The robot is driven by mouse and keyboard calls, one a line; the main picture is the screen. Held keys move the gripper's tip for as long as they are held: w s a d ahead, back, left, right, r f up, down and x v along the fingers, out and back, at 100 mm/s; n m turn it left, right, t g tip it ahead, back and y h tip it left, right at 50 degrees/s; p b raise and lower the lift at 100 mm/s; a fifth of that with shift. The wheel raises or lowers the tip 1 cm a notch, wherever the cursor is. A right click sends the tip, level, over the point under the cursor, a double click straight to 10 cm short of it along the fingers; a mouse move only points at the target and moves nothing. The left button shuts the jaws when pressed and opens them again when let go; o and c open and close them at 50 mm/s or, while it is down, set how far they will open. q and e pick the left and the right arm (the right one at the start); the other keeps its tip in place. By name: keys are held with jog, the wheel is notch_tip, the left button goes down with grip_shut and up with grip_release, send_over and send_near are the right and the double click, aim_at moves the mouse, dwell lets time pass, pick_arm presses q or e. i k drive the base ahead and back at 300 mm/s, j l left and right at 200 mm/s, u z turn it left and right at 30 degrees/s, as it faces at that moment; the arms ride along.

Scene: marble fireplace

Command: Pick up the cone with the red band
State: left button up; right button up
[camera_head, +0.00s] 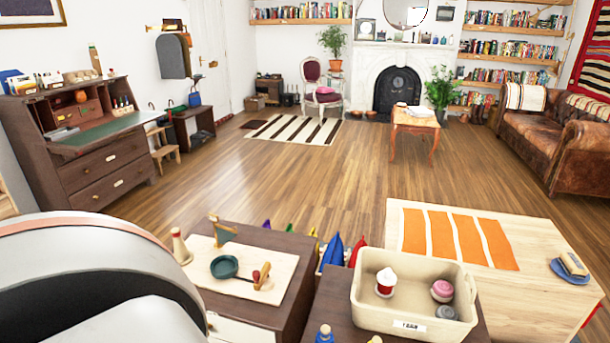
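A small white, cone-topped object with a red band (386,282) stands in the left part of a cream bin (400,318) at the lower right. A beige cone-shaped piece (180,246) stands at the left end of a pale cloth on a dark cabinet; I cannot make out a red band on it. Blue (331,254) and red (357,251) pointed shapes show behind the bin, their lower parts hidden. Neither gripper shows. A large white rounded part, likely my own arm, fills the lower left.
The cabinet's cloth (278,291) holds a green pan (224,267) and a red-and-wood piece (261,276). The bin also holds a pink round item (442,291) and a grey one (446,313). A pale wooden table (545,230) stands at right. Open floor (300,180) lies beyond.

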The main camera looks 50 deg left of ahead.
aim_at(184, 257)
jog(key=u, duration=2.35)
jog(key=j+z, duration=0.1)
jog(key=z, duration=0.6)
jog(key=i+j+z, duration=0.1)
jog(key=j+z, duration=0.6)
jog(key=j, duration=0.2)
jog(key=j+z, duration=0.25)
jog(key=j, duration=0.75)
